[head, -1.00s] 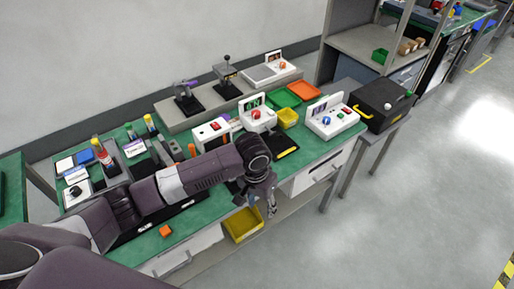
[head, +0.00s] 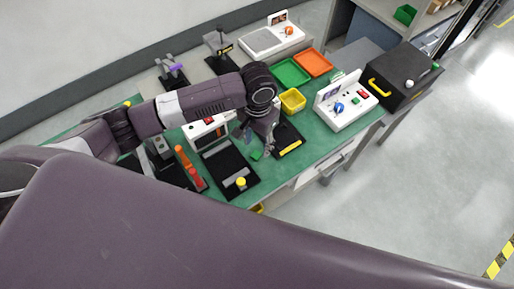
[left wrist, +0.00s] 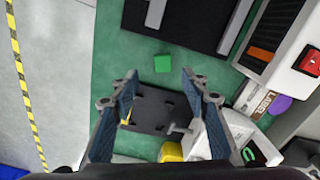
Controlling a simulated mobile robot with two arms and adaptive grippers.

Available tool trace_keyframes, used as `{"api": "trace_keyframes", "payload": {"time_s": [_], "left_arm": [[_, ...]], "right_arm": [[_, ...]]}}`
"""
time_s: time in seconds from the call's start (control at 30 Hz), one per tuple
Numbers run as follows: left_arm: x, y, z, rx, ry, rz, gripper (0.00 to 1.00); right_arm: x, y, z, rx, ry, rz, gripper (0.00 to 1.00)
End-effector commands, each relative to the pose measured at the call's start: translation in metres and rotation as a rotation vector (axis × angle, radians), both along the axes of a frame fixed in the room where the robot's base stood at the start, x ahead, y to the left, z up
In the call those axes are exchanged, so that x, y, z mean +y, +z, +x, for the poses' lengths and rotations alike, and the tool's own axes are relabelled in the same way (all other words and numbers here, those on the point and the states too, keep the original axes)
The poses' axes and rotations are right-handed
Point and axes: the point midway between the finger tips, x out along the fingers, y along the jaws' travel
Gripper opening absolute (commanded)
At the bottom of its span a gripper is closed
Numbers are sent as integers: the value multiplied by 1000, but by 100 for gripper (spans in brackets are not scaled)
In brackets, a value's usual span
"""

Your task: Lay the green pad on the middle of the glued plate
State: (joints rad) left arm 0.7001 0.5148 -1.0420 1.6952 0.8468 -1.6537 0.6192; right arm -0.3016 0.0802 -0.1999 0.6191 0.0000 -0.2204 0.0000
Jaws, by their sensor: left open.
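The green pad (head: 256,155) is a small green square lying on the green bench top. In the left wrist view the pad (left wrist: 162,63) lies ahead of and between the open fingertips of my left gripper (left wrist: 160,82), with nothing held. In the head view my left gripper (head: 258,144) is just above and beside the pad, pointing down. Beside the pad is a black board (head: 222,160) bearing a grey strip (head: 234,179). The same board (left wrist: 196,22) is at the top of the left wrist view. I cannot tell which part is the glued plate. My right gripper is not in view.
A black tray with a yellow strip (head: 289,141) lies right of the gripper. A yellow bin (head: 292,100), green tray (head: 291,72), orange tray (head: 314,62) and white control box (head: 345,103) stand beyond.

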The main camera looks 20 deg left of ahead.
Motion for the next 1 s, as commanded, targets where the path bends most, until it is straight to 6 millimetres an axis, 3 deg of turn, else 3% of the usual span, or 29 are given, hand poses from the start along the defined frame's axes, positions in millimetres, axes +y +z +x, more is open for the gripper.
{"api": "trace_keyframes", "payload": {"time_s": [0.4,0.7,1.0], "left_arm": [[3,-52,-1,2,1,2,42],[3,-59,-1,-1,0,1,42],[3,-58,-1,-1,1,1,13]], "right_arm": [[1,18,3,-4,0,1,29],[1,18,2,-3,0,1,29],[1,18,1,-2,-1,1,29]]}}
